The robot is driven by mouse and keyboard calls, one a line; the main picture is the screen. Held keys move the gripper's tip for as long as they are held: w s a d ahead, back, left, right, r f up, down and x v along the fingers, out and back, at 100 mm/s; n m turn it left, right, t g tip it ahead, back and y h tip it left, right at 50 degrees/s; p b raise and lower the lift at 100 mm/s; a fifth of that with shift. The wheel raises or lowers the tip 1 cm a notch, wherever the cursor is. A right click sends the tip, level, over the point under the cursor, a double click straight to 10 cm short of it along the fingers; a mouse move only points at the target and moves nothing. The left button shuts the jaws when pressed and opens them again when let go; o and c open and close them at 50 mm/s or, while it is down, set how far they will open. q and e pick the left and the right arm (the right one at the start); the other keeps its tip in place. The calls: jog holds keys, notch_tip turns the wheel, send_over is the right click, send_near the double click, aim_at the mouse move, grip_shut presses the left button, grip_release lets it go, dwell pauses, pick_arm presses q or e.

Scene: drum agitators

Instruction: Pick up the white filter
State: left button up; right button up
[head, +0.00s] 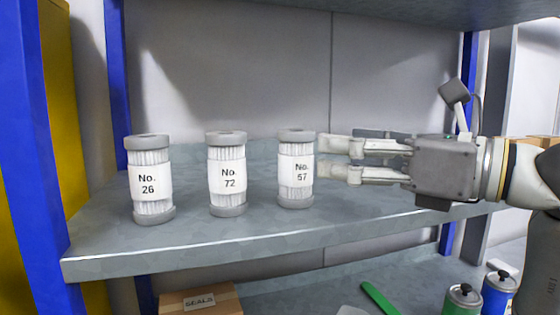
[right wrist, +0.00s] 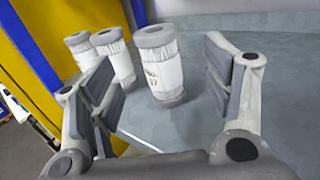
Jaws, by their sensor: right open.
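Three white pleated filters with grey end caps stand upright in a row on the grey shelf (head: 330,225). They are labelled No. 26 (head: 150,180), No. 72 (head: 227,175) and No. 57 (head: 296,170). My right gripper (head: 323,158) is open and comes in from the right, its fingertips close beside No. 57. In the right wrist view, No. 57 (right wrist: 162,75) stands ahead between the open fingers (right wrist: 155,88), and nothing is held. No. 72 (right wrist: 115,58) and No. 26 (right wrist: 80,50) stand behind it there. My left gripper is not in view.
Blue uprights (head: 38,130) flank the shelf, with a yellow panel (head: 62,100) at the left. Below are a cardboard box labelled SEALS (head: 180,304), a green can (head: 462,300) and a blue can (head: 498,292). The shelf between the filters looks clear.

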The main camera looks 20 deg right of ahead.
aim_at(312, 144)
jog(key=p+x, duration=0.1)
jog(key=x, duration=0.2)
jog(key=shift+w+a+r, duration=0.1)
jog(key=shift+a, duration=0.05)
jog(key=p+x, duration=0.2)
jog(key=x, duration=0.2)
jog(key=shift+a+p, duration=0.15)
jog(key=shift+p, duration=0.2)
jog(key=shift+w+a, duration=0.2)
jog(key=shift+w, duration=0.15)
jog(key=shift+d, duration=0.1)
jog(key=shift+c, duration=0.6)
jog(key=shift+s, duration=0.1)
jog(key=c, duration=0.9)
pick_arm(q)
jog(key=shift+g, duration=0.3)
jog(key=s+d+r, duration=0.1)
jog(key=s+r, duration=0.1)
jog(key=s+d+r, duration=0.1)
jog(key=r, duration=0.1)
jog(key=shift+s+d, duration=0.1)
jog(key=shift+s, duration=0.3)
pick_arm(e)
jog(key=shift+c, duration=0.5)
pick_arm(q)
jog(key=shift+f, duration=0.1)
pick_arm(e)
jog(key=shift+r, duration=0.1)
